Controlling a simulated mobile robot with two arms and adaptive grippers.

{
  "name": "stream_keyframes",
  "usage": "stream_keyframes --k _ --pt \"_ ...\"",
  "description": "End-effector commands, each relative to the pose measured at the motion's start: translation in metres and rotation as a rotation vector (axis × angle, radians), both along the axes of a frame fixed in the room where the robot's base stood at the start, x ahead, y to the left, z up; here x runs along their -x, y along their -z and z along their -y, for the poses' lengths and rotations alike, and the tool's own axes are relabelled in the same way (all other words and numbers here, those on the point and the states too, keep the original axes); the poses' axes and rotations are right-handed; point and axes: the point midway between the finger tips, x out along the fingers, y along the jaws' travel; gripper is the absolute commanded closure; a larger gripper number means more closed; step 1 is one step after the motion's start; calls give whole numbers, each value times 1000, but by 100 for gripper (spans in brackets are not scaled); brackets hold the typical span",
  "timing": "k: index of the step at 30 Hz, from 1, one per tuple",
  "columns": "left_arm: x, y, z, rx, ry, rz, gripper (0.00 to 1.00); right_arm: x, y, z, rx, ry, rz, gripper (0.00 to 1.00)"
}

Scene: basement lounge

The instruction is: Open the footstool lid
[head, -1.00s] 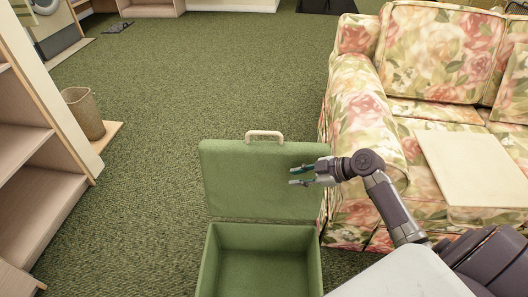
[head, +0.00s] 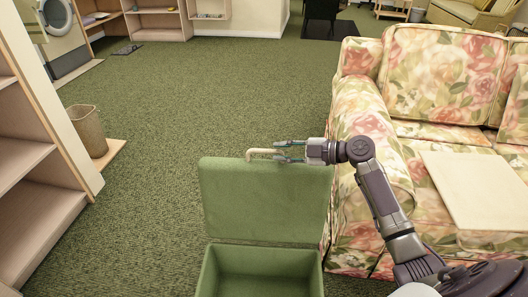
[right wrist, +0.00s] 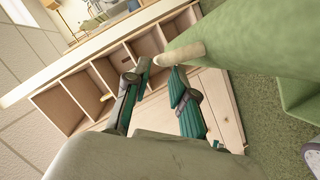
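The green footstool (head: 207,274) stands on the carpet with its lid (head: 262,203) raised, leaning back upright behind the open box. The box looks empty. A cream handle (head: 253,152) is on the lid's top edge and shows in the right wrist view (right wrist: 180,54) beside the green lid (right wrist: 255,40). My right gripper (head: 278,151) is at the lid's top edge, close to the handle's right part. In the right wrist view its fingers (right wrist: 160,68) are apart, with the handle at the fingertips; contact is unclear. My left gripper is out of view.
A floral sofa (head: 365,130) stands close on the right, with a cream board (head: 470,185) on its seat. Wooden shelves (head: 35,190) and a wastebasket (head: 88,130) are on the left. The carpet (head: 220,95) beyond the footstool is clear.

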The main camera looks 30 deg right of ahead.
Motion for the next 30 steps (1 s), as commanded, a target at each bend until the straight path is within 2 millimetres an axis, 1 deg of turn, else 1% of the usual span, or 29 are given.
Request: stream_keyframes --k 1,3,9,14,21,22,26,27,30 --pt "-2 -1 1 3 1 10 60 -8 3 -8 -4 -2 1 75" --pt "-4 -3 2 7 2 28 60 -18 6 -16 -3 0 0 75" --pt "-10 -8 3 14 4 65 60 -36 13 -33 -3 0 0 75" --pt "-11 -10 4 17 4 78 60 -42 16 -38 0 1 -1 75" --pt "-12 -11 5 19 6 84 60 -42 16 -38 0 0 -2 75" --pt "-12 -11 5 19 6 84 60 -42 16 -38 0 0 -2 77" --pt "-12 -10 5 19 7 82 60 -42 16 -38 0 0 -2 99" --pt "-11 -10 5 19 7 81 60 -42 16 -38 0 0 -2 100" --pt "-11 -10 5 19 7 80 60 -42 16 -38 0 0 -2 100"
